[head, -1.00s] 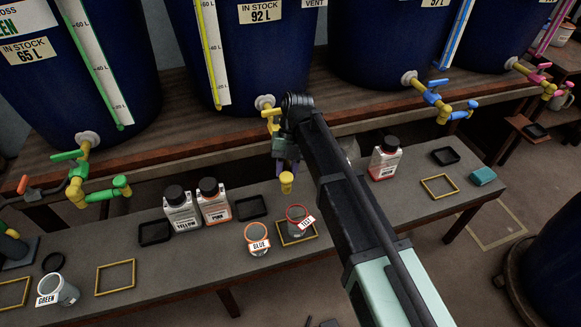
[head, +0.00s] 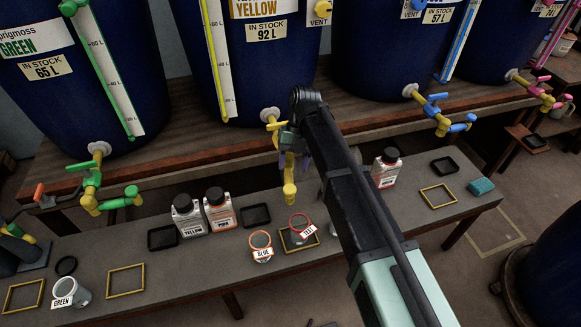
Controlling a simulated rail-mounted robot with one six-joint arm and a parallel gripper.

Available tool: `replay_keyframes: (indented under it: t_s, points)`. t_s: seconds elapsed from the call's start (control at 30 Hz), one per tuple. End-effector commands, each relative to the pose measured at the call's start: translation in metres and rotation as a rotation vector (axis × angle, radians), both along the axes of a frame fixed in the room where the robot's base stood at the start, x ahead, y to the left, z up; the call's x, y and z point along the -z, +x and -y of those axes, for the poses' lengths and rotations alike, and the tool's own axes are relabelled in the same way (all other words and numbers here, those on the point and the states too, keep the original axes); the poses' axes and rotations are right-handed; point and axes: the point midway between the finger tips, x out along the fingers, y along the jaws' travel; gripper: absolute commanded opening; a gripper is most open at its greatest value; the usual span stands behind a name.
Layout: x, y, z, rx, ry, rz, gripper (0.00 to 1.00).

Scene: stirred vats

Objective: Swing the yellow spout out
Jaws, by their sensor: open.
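The yellow spout (head: 290,191) belongs to the tap on the vat marked yellow. It points outward from the vat, toward me, with its end above and behind the cup labelled red (head: 301,226). The yellow tap handle (head: 276,126) shows just left of my arm. My gripper (head: 293,162) is open at the tap, with its purple fingers on either side of the spout's upper part. My wrist hides the joint, and I cannot tell whether the fingers touch the spout.
Two bottles (head: 188,217) and a dark tray (head: 256,216) stand further left. The green tap (head: 92,180) and blue tap (head: 438,112) flank the yellow one.

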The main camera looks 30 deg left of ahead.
Motion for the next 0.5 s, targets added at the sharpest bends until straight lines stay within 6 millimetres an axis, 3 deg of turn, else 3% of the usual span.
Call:
replay_keyframes:
  t_s: [0.03,0.17,0.5]
  points:
    - [-0.026,0.007,-0.001,0.001,0.0,0.0,0.54]
    - [-0.047,0.018,-0.002,0.0,0.0,0.0,0.54]
    - [-0.047,0.022,-0.001,-0.001,0.0,0.0,0.51]
